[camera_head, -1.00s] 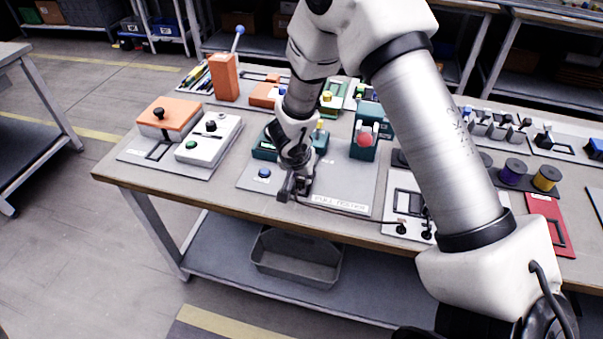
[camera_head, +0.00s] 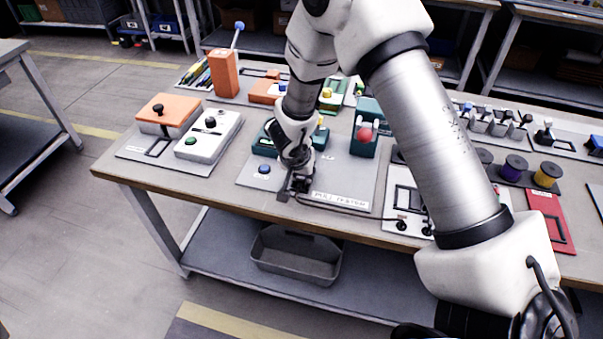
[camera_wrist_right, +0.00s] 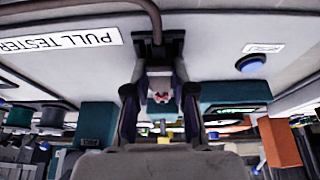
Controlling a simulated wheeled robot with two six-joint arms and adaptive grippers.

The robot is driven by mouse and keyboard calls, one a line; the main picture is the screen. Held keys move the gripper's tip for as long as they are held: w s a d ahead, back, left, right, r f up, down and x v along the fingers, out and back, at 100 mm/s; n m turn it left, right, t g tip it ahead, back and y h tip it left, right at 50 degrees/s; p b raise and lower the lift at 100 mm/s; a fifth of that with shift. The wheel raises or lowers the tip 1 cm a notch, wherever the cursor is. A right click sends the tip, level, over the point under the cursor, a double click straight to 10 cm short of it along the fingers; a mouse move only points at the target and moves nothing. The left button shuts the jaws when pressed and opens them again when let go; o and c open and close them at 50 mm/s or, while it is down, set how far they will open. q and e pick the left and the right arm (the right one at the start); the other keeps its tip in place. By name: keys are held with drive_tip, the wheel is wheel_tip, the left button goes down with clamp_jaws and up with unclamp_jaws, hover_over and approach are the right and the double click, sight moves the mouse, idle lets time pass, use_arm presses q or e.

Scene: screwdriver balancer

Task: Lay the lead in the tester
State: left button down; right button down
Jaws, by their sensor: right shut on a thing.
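The pull tester (camera_head: 359,190) is a grey plate with teal blocks, a blue button (camera_head: 264,169) and a printed label. A red knob (camera_head: 365,134) sits on its right teal block (camera_head: 362,148). My right gripper (camera_head: 291,189) is low at the plate's front edge, left of the label, shut on the thin dark lead (camera_head: 350,212). The lead runs right from the gripper along the bench front to a panel. In the right wrist view the lead (camera_wrist_right: 152,14) crosses at the fingertips (camera_wrist_right: 158,48). My wrist hides part of the teal blocks. My left gripper is out of view.
A white and orange box pair (camera_head: 208,139) stands on the left of the bench. A panel with black plugs (camera_head: 402,224), spools (camera_head: 515,168) and a red plate (camera_head: 550,222) are on the right. A grey bin (camera_head: 297,257) sits on the shelf below.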

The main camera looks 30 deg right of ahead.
drive_tip(key=c, duration=0.9)
unclamp_jaws()
drive_tip(key=v, duration=1.2)
drive_tip(key=shift+w+d, duration=0.1)
